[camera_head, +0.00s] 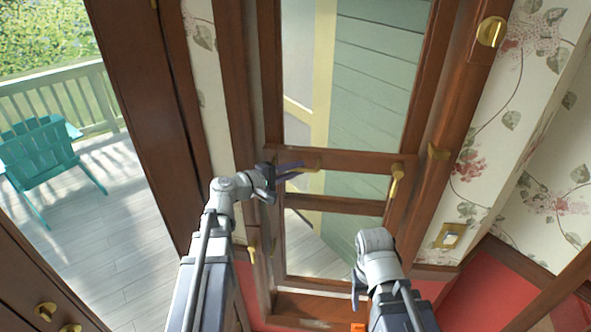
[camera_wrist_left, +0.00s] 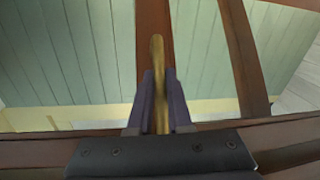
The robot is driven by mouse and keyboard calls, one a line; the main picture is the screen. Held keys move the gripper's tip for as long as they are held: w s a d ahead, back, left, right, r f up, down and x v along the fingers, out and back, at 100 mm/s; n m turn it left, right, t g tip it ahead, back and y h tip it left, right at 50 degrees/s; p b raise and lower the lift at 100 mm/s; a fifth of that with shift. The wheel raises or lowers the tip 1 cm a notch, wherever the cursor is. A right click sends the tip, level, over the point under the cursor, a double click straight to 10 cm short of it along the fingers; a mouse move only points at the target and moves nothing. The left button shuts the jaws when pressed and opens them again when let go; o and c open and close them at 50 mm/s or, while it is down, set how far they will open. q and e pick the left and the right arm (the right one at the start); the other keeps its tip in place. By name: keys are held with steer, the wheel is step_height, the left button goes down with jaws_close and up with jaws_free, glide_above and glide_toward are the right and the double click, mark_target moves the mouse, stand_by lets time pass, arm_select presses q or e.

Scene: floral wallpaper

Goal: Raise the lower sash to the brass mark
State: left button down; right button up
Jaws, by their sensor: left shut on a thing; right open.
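The window has wooden rails and glass. Brass handles stand at the left and right of a cross rail (camera_head: 345,160), which I take for part of the lower sash. My left gripper (camera_head: 290,170) is shut on the left brass handle (camera_head: 313,167); in the left wrist view its purple fingers (camera_wrist_left: 160,100) close on both sides of this brass handle (camera_wrist_left: 157,55). The right brass handle (camera_head: 396,182) is free. A small brass piece (camera_head: 438,152) on the right frame may be the brass mark. My right gripper (camera_head: 358,285) is mostly hidden behind its wrist, low before the window, apart from the handle.
A brass knob (camera_head: 491,32) sits high on the right frame. A brass wall plate (camera_head: 449,235) is on the floral wallpaper (camera_head: 510,130). A wooden sill (camera_head: 310,308) lies below. A teal chair (camera_head: 40,158) stands on the porch outside, at left.

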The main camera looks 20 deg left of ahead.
arm_select(q)
step_height(320, 180, up, 6)
steer(key=p, duration=0.4)
steer(key=shift+f, duration=0.1)
arm_select(e)
step_height(320, 180, up, 6)
steer(key=shift+f, duration=0.15)
arm_select(q)
steer(key=c, duration=0.8)
jaws_free()
steer(key=shift+c, duration=0.2)
steer(key=v, duration=0.8)
steer(key=shift+p, duration=0.45)
arm_select(e)
steer(key=shift+r, duration=0.5)
arm_select(q)
steer(key=shift+w, duration=0.1)
